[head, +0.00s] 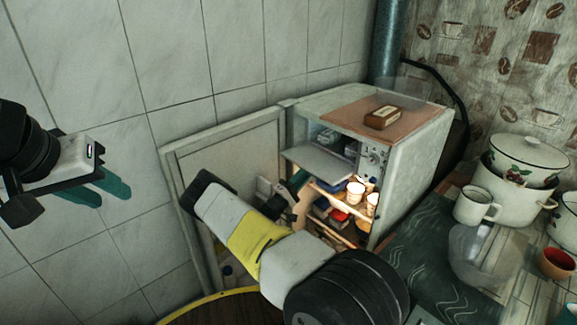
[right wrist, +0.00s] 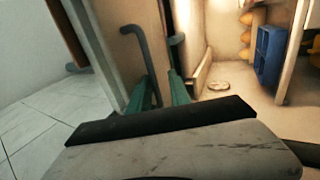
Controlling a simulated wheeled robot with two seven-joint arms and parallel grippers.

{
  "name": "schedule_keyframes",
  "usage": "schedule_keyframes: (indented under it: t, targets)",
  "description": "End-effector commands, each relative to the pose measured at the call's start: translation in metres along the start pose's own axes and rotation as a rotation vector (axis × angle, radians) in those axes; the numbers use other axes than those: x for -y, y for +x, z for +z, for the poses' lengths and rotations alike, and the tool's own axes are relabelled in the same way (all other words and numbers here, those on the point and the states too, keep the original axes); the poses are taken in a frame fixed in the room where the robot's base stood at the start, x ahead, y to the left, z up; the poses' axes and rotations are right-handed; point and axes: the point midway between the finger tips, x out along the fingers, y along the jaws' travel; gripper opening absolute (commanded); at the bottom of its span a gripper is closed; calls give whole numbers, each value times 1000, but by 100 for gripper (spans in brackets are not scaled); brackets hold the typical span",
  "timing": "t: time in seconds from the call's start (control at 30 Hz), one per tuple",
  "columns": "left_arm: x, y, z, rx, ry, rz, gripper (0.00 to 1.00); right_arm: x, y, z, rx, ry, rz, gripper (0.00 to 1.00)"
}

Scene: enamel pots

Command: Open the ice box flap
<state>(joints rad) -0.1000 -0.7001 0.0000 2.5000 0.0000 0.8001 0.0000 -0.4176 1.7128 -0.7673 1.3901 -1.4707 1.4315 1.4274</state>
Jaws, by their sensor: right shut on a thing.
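The ice box flap (head: 318,162) is a pale panel that juts out roughly level from the upper part of the open fridge (head: 412,165). My right gripper (head: 299,182) is in front of the fridge opening at the flap's near left edge. In the right wrist view its green fingertips (right wrist: 160,92) stand on either side of a pale panel edge, shut on the flap. A grey hooked bar (right wrist: 133,45) shows beside one finger. My left gripper (head: 98,190) is at the far left, away from the fridge, near the tiled wall; its finger gap is unclear.
The fridge door (head: 195,153) stands wide open to the left. Cups (head: 355,192) and packages fill the shelves below the flap. A small box (head: 382,118) lies on top. Enamel pots (head: 515,165) and a mug (head: 474,206) stand on the right.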

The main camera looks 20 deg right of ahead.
Motion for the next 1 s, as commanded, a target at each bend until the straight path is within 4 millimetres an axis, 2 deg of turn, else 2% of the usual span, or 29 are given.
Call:
schedule_keyframes:
  t: [0.17, 0.27, 0.5, 0.7, 1.0]
  targets:
    - [0, 0, 0, 0, 0, 0, 36, 1, -3, 0, -1, -1, -4, 18]
    - [0, 0, 0, 0, 0, 0, 36, 2, -11, 0, -3, -1, -5, 18]
    - [0, 0, 0, 0, 0, 0, 36, 2, -52, 0, -4, -1, -4, 18]
    - [0, 0, 0, 0, 0, 0, 36, 1, -74, 0, 0, 0, -1, 18]
    - [0, 0, 0, 0, 0, 0, 36, 0, -78, 0, 1, -1, 0, 18]
